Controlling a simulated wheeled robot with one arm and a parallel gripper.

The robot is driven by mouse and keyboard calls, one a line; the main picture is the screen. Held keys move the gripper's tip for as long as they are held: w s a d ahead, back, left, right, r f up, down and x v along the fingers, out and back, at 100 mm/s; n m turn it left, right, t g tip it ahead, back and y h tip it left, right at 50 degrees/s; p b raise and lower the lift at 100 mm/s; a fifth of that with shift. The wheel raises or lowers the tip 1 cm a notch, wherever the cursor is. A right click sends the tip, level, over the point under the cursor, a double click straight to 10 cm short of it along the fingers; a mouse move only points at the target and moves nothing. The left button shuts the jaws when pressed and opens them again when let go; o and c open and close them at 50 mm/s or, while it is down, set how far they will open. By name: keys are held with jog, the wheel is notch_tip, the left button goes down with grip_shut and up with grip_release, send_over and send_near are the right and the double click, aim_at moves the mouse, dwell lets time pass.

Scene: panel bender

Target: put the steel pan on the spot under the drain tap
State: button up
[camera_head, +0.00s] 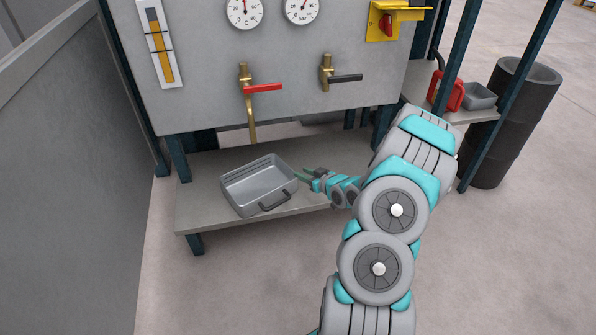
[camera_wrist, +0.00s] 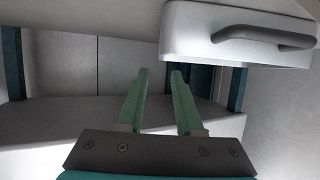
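The steel pan (camera_head: 236,196), a grey rectangular tray with a loop handle on its front side, rests upright on the low shelf (camera_head: 200,213). It sits below the brass tap (camera_head: 246,88) with the red lever, whose spout points down just behind the pan's back rim. Any marked spot under it is hidden or not visible. My gripper (camera_head: 303,174) is just right of the pan, apart from its handle. In the wrist view my gripper (camera_wrist: 160,74) has its green fingers apart with nothing between them, and the pan (camera_wrist: 190,32) with its handle shows at upper right.
A second brass tap (camera_head: 326,72) with a black lever is to the right. A side shelf (camera_head: 478,116) holds a red can (camera_head: 450,95) and a small grey tray (camera_head: 480,97). A dark drum (camera_head: 512,125) stands at right. A grey wall (camera_head: 75,180) closes the left.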

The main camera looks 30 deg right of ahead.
jog(key=shift+s+r, duration=0.25)
jog(key=shift+s, duration=0.15)
jog(key=s+a+r+g+h, duration=0.3)
jog(key=s+a+r+g, duration=0.5)
jog(key=s+a+r, duration=0.3)
jog(key=s+a+r+g, duration=0.2)
jog(key=s+a+r, duration=0.2)
jog(key=s, duration=0.6)
jog(key=s+a+r+g+y, duration=0.1)
jog(key=s+a+r, duration=0.3)
jog(key=s, duration=0.7)
jog(key=s+a+r+m+g, duration=0.1)
jog(key=s+a+r+g, duration=0.3)
jog(key=s+a, duration=0.3)
jog(key=s, duration=0.3)
jog(key=shift+s+a, duration=0.3)
jog(key=shift+o, duration=0.3)
